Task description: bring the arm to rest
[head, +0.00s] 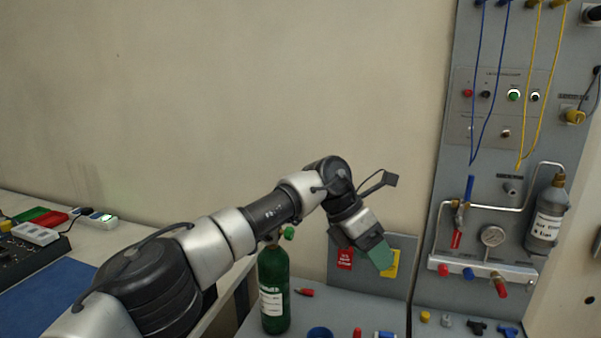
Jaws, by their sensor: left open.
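My left arm reaches in from the lower left across the middle of the head view. My left gripper (380,254) hangs at its end, tilted down to the right, with greenish finger parts. It is open, and I see nothing held in it. It is in front of the grey board with a red label (345,259) and a yellow label (392,264), and covers part of them. A green bottle (274,292) with a white label stands upright below the forearm, left of the gripper. My right gripper is not in view.
A grey panel (440,180) with hoses, a gauge (493,236), valves and a grey bottle (546,217) stands at the right. Small parts, including a blue cup (320,333), lie on the grey bench. A left table (50,290) holds devices. The wall area above the arm is clear.

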